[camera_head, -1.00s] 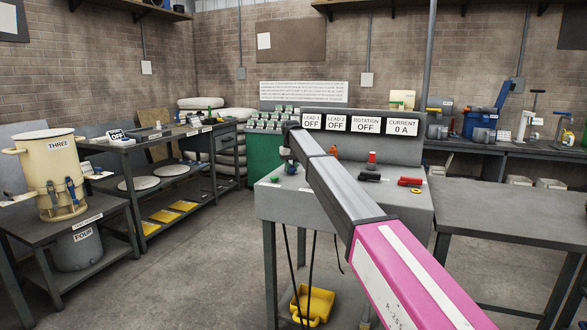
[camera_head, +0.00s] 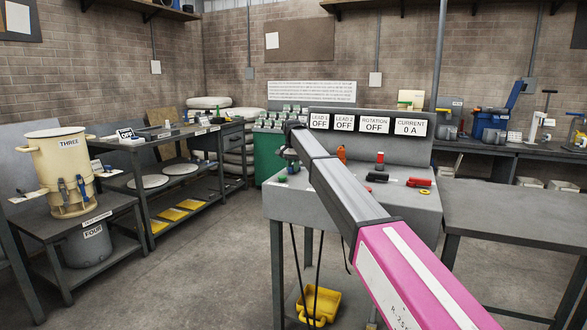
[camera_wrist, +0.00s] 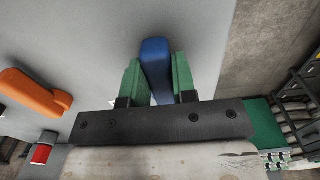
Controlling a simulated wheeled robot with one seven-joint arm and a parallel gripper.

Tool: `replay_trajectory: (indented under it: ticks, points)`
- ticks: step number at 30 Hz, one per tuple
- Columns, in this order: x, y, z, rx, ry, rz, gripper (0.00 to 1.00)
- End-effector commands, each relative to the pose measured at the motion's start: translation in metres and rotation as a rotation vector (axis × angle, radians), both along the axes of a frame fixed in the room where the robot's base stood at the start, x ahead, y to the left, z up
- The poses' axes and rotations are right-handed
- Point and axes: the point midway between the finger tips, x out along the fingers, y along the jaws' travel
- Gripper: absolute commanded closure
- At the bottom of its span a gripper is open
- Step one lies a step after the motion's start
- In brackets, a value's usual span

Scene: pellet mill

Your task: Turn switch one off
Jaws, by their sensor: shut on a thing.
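In the wrist view, my gripper (camera_wrist: 157,78) has its two green fingers on either side of a blue switch handle (camera_wrist: 155,58), shut on it. The handle rises from a grey panel top. An orange handle (camera_wrist: 32,92) lies to the left in that view, apart from my fingers. In the head view, my gripper (camera_head: 289,163) is over the left part of the grey control desk (camera_head: 405,210), and my arm hides much of it. The orange handle (camera_head: 341,153) shows right of my arm. The signs read LEAD 1 OFF (camera_head: 319,121) and LEAD 2 OFF (camera_head: 344,122).
The desk also bears signs ROTATION OFF (camera_head: 374,124) and CURRENT 0 A (camera_head: 410,127), a red-topped knob (camera_head: 380,158) and a red connector (camera_head: 419,182). A yellow tray (camera_head: 318,303) is below. Bare floor lies left of the desk; an empty table (camera_head: 520,215) stands right.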

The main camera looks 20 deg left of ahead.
Motion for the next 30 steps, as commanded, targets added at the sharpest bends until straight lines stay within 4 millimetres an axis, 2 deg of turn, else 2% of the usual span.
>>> replay_trajectory:
  ticks: [14,15,16,17,26,30]
  points:
    - [0.0004,0.0017,0.0009,0.002,-0.001,-0.019,1.00]
    - [0.0004,0.0017,0.0009,0.002,0.000,-0.018,0.61]
    - [0.0003,0.0017,0.0009,0.002,0.000,-0.018,0.51]
    - [0.0004,0.0016,0.0008,0.002,0.000,-0.018,0.49]
    - [0.0003,0.0010,0.0011,0.001,0.000,-0.015,0.49]
    - [0.0006,0.0011,0.0076,0.001,-0.001,-0.015,0.49]
